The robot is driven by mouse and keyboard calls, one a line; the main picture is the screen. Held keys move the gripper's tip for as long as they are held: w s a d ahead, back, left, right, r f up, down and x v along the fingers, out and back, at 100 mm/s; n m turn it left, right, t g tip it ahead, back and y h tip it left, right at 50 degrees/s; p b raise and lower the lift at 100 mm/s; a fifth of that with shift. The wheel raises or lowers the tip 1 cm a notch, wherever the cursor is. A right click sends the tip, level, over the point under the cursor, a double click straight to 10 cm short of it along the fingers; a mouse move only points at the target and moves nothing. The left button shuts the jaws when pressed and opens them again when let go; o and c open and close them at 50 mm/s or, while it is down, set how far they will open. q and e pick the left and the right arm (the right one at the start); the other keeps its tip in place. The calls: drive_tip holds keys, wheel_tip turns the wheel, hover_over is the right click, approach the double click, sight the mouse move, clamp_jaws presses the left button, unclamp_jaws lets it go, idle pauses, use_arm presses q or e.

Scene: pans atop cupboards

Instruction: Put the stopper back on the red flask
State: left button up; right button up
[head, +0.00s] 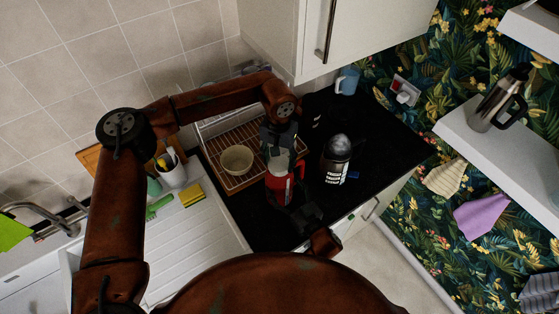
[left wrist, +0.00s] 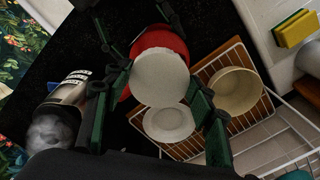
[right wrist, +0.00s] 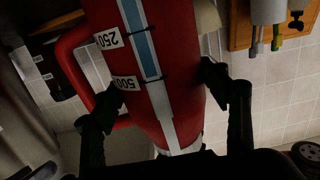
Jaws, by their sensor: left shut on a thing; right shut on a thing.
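The red flask (head: 279,189) stands at the middle of the black counter in the head view. My right gripper (right wrist: 168,88) is shut around its body, beside the scale with 250 and 500 marks. A white round stopper (left wrist: 160,78) is between the fingers of my left gripper (head: 280,150), which is shut on it. The stopper (head: 281,164) is directly above the flask's top in the head view. In the left wrist view it covers part of the red flask (left wrist: 158,42). Whether stopper and flask touch is hidden.
A wire rack (head: 235,183) holds a cream bowl (head: 236,160) left of the flask. A white round dish (left wrist: 168,122) shows near it in the left wrist view. A black-and-silver bottle (head: 335,163) stands close on the right.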

use_arm(q)
drive_tip(key=shift+m, duration=0.4)
use_arm(e)
drive_tip(key=shift+f, duration=0.15)
use_arm(q)
drive_tip(key=o, duration=0.9)
drive_tip(key=shift+o, duration=0.2)
drive_tip(key=shift+r, duration=2.25)
drive_tip(key=shift+c, duration=0.2)
